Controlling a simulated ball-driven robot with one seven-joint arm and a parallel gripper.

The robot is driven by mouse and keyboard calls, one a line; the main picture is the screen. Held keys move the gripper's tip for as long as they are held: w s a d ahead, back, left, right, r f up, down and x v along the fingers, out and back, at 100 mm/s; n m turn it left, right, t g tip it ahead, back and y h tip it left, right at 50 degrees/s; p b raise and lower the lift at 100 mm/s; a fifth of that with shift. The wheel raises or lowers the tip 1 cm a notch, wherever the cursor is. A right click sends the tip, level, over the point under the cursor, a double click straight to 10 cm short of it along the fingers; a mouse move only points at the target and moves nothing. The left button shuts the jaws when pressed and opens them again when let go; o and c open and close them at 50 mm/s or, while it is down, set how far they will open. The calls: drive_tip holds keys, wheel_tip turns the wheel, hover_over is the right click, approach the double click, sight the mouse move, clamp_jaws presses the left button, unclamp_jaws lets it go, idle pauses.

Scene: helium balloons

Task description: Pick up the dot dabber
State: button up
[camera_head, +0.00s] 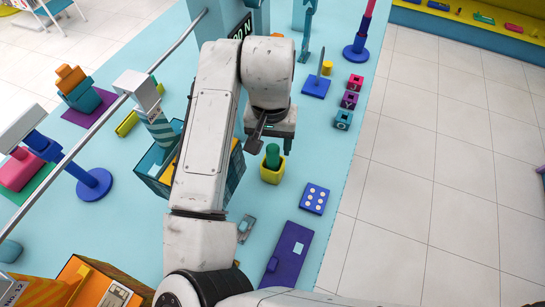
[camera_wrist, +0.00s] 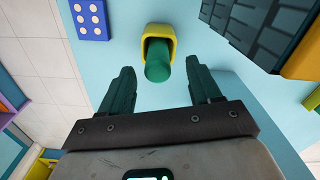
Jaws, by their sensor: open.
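The dot dabber, as I take it, is a green rounded cylinder (camera_head: 272,153) standing in a small yellow square cup (camera_head: 270,175) on the light blue surface. In the wrist view the green cylinder (camera_wrist: 158,62) shows end-on, with the yellow cup (camera_wrist: 157,32) around its far part. My gripper (camera_head: 270,146) is just above and behind the cup in the head view. In the wrist view its two dark green fingers (camera_wrist: 159,78) are spread wide, one to each side of the cylinder. No contact with it shows. The cylinder's lower part is hidden in the cup.
A blue block with white dots (camera_head: 314,198) lies right of the cup, and a purple panel (camera_head: 287,255) lies nearer. A dark teal bin (camera_head: 155,163) is left of the cup, partly behind my arm. Several small cubes (camera_head: 349,100) stand at the right. White floor tiles lie beyond.

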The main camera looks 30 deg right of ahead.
sight(273, 148)
drive_tip(key=shift+d+f+p, duration=0.2)
drive_tip(key=shift+f+p, duration=0.35)
drive_tip(key=shift+f, duration=1.7)
drive_tip(key=c, duration=1.1)
drive_tip(key=shift+r+b, duration=0.85)
drive_tip(key=shift+r, duration=4.2)
drive_tip(key=shift+c, duration=0.2)
